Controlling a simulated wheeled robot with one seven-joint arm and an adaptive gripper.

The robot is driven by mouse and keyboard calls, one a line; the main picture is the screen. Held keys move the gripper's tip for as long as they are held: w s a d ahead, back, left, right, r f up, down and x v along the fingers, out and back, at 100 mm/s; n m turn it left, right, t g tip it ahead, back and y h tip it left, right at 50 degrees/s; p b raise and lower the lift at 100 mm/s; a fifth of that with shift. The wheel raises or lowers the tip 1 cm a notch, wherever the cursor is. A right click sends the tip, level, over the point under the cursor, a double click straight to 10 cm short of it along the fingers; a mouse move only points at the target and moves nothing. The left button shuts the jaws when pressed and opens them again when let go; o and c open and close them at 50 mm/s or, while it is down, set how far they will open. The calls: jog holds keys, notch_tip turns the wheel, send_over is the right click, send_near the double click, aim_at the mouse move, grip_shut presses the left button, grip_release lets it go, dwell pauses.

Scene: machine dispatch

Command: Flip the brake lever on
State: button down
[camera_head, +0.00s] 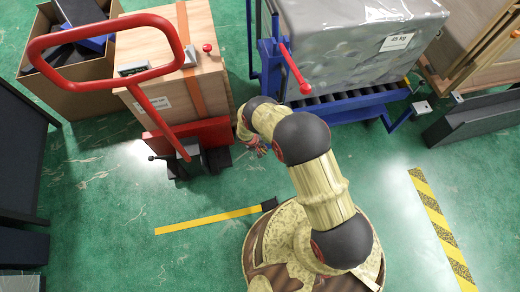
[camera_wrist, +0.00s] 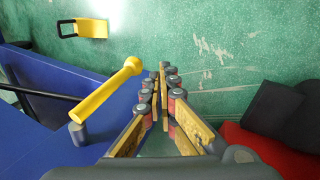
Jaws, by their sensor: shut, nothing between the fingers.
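A yellow lever (camera_wrist: 105,95) with a rounded end projects over a blue frame (camera_wrist: 40,125) in the wrist view. My gripper (camera_wrist: 162,72) is shut and empty, just right of the lever's rounded end, with a small gap in the picture. In the head view my gripper (camera_head: 254,146) is partly hidden by my arm, between the red pallet truck (camera_head: 208,130) and the blue roller cart (camera_head: 360,110). A red lever (camera_head: 292,68) stands on the cart's left side. I cannot tell which lever is the brake lever.
A grey wrapped load (camera_head: 350,45) marked 45 kg sits on the cart. A wooden crate (camera_head: 160,85) sits on the pallet truck, whose red handle (camera_head: 100,40) rises at left. A cardboard box (camera_head: 75,85) stands behind.

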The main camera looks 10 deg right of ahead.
jog(key=shift+w+d+r+b, duration=0.1)
jog(key=shift+w+d+b, duration=0.15)
jog(key=shift+d, duration=0.55)
jog(key=shift+w+d+r+b, duration=0.1)
jog(key=shift+w+d, duration=0.1)
jog(key=shift+d, duration=0.55)
jog(key=shift+d+f+h+p, duration=0.2)
jog(key=shift+d+h+p, duration=0.2)
jog(key=shift+h, duration=0.3)
